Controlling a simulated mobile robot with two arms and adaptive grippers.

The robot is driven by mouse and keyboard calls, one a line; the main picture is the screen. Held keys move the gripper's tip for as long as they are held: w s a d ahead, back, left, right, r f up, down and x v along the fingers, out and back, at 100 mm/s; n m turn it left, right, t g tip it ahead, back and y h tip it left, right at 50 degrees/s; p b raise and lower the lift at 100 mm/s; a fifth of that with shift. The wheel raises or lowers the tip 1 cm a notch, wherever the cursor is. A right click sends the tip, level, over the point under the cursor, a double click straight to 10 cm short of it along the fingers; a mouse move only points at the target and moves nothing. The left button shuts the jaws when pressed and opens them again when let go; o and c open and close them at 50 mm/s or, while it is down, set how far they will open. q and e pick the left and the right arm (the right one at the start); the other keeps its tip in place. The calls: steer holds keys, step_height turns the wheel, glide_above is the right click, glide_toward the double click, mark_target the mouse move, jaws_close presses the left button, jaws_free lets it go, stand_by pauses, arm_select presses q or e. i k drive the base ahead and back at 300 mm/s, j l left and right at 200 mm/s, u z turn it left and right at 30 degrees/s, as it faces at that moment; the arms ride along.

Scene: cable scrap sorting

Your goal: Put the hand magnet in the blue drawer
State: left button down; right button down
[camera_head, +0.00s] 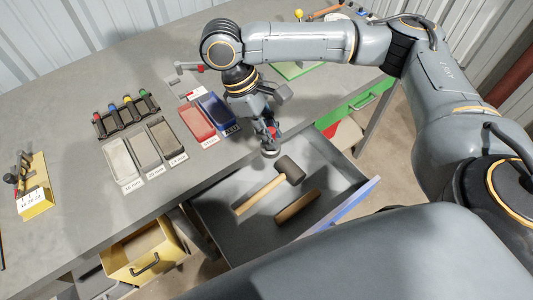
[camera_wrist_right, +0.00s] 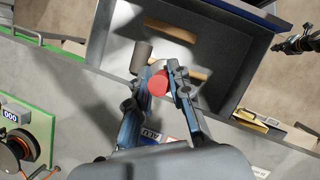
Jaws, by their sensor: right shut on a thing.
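My right gripper (camera_head: 268,136) is shut on the hand magnet (camera_head: 270,150), which has a red handle and a grey round disc at its lower end. The magnet's red top (camera_wrist_right: 158,83) shows between the fingers in the right wrist view. The gripper holds it above the inner end of the open blue drawer (camera_head: 345,208), near the bench edge. The drawer has a grey inside and a blue front. In the right wrist view, a dark jointed part (camera_wrist_right: 300,42) at the upper right looks like my left gripper; its jaw state is unclear.
A yellow drawer (camera_head: 145,255) stands open at left; a green-fronted one (camera_head: 350,110) is at right. Red (camera_head: 196,122) and blue bins (camera_head: 217,112) stand on the bench near the gripper.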

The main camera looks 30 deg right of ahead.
mark_target(328, 184)
steer(key=j+z, duration=0.1)
steer(key=z, duration=1.15)
